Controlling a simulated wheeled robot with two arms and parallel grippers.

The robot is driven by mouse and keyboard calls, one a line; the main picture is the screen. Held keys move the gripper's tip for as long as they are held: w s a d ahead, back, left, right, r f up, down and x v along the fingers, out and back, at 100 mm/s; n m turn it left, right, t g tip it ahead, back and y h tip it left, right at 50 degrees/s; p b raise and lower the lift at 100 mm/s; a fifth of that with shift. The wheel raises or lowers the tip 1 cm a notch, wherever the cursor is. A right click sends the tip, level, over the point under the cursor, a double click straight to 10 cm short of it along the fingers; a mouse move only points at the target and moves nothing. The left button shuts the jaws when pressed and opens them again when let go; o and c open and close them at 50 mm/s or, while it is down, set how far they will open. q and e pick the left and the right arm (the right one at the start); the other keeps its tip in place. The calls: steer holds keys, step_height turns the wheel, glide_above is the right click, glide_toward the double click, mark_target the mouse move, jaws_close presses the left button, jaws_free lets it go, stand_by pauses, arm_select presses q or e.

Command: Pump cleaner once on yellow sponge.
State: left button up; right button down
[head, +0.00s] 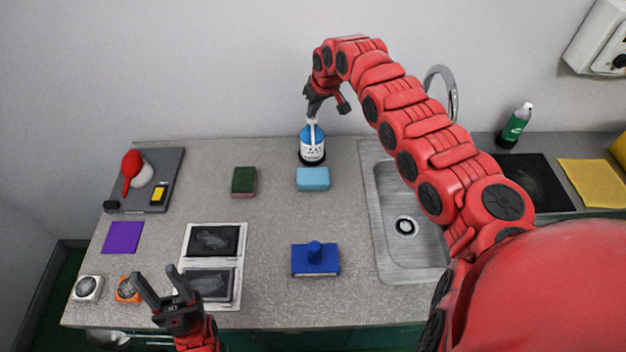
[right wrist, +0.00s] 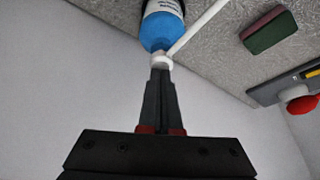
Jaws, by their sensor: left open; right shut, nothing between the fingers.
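The cleaner bottle (head: 313,150), blue and white with a white pump top, stands upright at the back of the counter. It also shows in the right wrist view (right wrist: 162,28). My right gripper (head: 312,112) is shut and empty, pointing down, its tips at the pump top; I cannot tell whether they press it. A light blue sponge (head: 313,179) lies just in front of the bottle, and a green sponge (head: 244,181) lies to its left. I see no clearly yellow sponge. My left gripper (head: 158,285) is open and empty at the front left.
A grey board (head: 172,160) at the left holds a red tool and a small yellow item (head: 158,195). A blue handled block (head: 316,260) and framed dark panels (head: 213,240) lie in front. The sink (head: 392,190) is at right, with a yellow cloth (head: 592,183) beyond.

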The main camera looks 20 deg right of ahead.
steer(key=shift+r, duration=1.2)
steer(key=shift+r, duration=0.1)
step_height(320, 180, up, 6)
steer(key=shift+f, duration=0.1)
stand_by(0.3)
stand_by(0.4)
